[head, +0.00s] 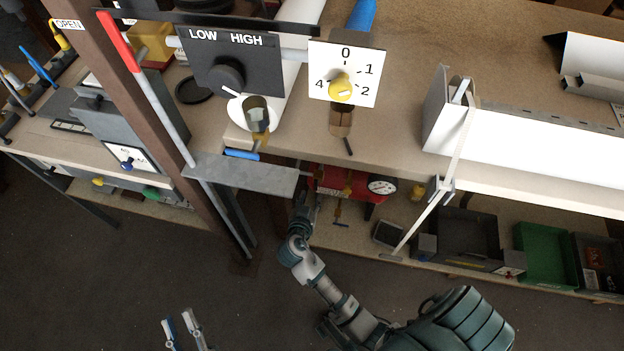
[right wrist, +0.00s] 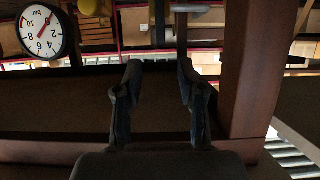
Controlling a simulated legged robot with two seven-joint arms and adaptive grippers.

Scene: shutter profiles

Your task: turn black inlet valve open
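I cannot pick out the black inlet valve with certainty. A red tank unit (head: 330,181) with a round white gauge (head: 382,185) sits on the shelf under the bench. My right gripper (head: 301,212) is at the tank's left front, small and partly dark in the head view. In the right wrist view its two fingers (right wrist: 160,88) are apart with nothing held between them. A dark upright piece and bar (right wrist: 182,22) show beyond the fingertips, and the gauge (right wrist: 42,30) is at upper left. My left gripper (head: 180,328) is low at the left, open, empty and away from everything.
A brown post (head: 158,120) and a grey plate (head: 240,177) stand left of and above my right gripper. The bench carries a LOW/HIGH panel (head: 235,68) with a black knob and a numbered dial (head: 345,75). Bins (head: 545,252) stand right on the shelf.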

